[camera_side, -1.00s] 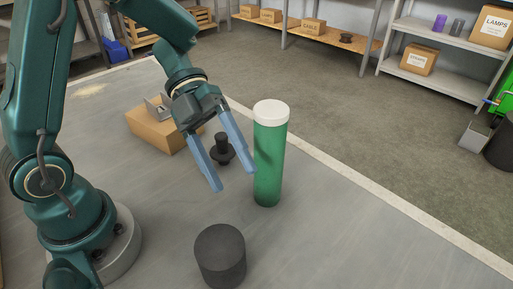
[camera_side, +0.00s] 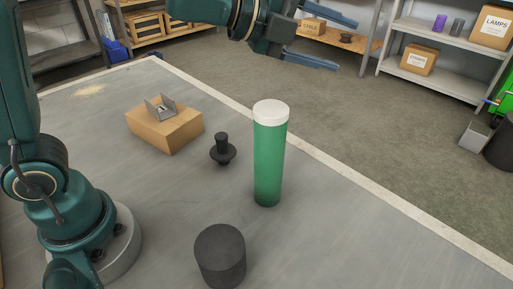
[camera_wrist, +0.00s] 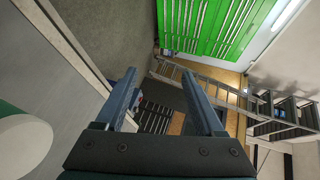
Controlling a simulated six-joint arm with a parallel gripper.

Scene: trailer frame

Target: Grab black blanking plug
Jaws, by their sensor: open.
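The black blanking plug (camera_side: 222,151) stands upright on the grey table, with a wide flange and a narrower stem on top. It sits between the cardboard box and the green cylinder. My gripper (camera_side: 345,44) is open and empty, raised high at the top of the side view, up and to the right of the plug and well apart from it. In the wrist view my gripper (camera_wrist: 162,92) shows two parted fingers with nothing between them. The plug does not show in the wrist view.
A green cylinder with a white cap (camera_side: 268,160) stands right of the plug; its cap (camera_wrist: 22,148) shows in the wrist view. A cardboard box (camera_side: 180,130) with a metal bracket (camera_side: 161,107) is left. A dark grey cylinder (camera_side: 220,255) stands in front.

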